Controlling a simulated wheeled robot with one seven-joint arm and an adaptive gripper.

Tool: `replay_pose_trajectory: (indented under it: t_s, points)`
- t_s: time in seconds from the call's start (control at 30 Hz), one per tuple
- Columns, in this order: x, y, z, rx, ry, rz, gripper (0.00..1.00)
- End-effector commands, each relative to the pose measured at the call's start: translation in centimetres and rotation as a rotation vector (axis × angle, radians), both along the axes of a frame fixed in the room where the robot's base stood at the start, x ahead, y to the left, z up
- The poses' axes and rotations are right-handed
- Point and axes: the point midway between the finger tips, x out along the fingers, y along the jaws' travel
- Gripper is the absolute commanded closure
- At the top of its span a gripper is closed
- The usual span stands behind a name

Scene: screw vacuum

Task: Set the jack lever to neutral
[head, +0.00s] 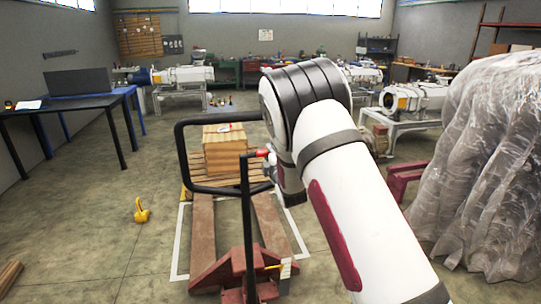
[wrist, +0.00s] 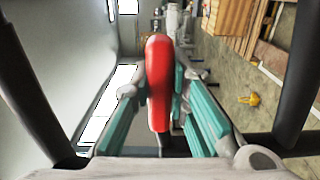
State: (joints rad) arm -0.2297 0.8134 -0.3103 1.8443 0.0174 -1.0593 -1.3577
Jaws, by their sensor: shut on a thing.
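The red jack lever (wrist: 158,70) stands between the teal pads of my gripper (wrist: 157,92) in the wrist view, and my gripper is shut on it. In the head view the lever (head: 262,152) shows as a small red piece by the black handle loop (head: 181,150) of the pallet jack. My gripper is mostly hidden behind my arm there. The dark red jack body (head: 234,268) stands below on the floor, with its forks (head: 202,222) pointing away. The lever's base is hidden, and I cannot tell its exact setting.
A wooden crate (head: 225,155) rests on a pallet beyond the handle. A yellow object (head: 141,211) lies on the floor to the left. Dark tables (head: 65,103) stand at the left, and a plastic-wrapped load (head: 480,170) stands at the right. The left floor is mostly free.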

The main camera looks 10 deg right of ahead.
Motion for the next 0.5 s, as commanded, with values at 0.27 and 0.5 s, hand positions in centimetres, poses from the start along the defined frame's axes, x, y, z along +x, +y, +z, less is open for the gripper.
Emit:
replay_pose_trajectory:
  t_s: [0.27,0.5]
  points:
    - [-0.02,-0.01,-0.10,0.001,0.002,0.000,0.63]
    - [-0.07,-0.02,-0.06,0.002,0.001,0.000,0.63]
